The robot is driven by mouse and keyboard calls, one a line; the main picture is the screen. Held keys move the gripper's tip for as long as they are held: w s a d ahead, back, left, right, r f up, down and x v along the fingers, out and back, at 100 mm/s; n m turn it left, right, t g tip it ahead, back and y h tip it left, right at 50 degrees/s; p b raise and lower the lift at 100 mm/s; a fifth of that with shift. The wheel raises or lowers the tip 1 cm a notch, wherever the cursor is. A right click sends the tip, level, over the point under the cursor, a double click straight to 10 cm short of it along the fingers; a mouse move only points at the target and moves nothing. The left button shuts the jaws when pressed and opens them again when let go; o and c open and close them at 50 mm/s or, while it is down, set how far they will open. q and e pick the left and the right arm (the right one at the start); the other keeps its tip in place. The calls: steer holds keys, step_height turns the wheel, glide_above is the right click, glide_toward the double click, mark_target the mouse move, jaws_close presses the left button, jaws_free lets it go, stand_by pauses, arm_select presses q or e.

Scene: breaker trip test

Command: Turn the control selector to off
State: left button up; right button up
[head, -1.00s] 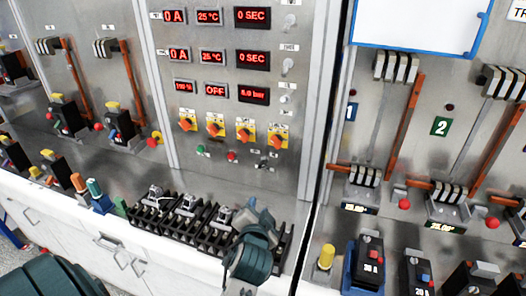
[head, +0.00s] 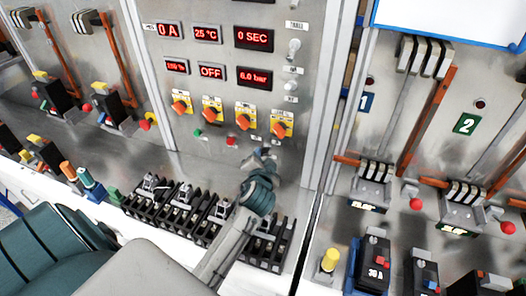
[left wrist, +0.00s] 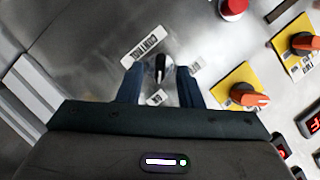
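The control selector (left wrist: 160,66) is a small black knob on the steel panel, under a label reading "CONTROL" in the left wrist view. My left gripper (left wrist: 160,92) is open, with one blue finger on each side of the knob. There is a visible gap between the knob and each finger; I cannot tell how deep the fingertips reach. In the head view my left gripper (head: 264,158) is at the lower part of the control panel and hides most of the selector. My right gripper is not in view.
Orange rotary knobs on yellow plates (head: 244,121) sit just above the gripper, with a red button (head: 231,141) to the left. Black terminal blocks (head: 180,210) stand on the bench below. Breaker levers (head: 375,172) fill the right panel.

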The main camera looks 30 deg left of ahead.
arm_select(q)
steer(key=shift+w+a, duration=0.2)
steer(key=shift+w, duration=0.35)
steer(key=shift+w+a+f, duration=0.1)
steer(key=shift+f, duration=0.05)
steer(key=shift+c, duration=0.2)
jaws_close()
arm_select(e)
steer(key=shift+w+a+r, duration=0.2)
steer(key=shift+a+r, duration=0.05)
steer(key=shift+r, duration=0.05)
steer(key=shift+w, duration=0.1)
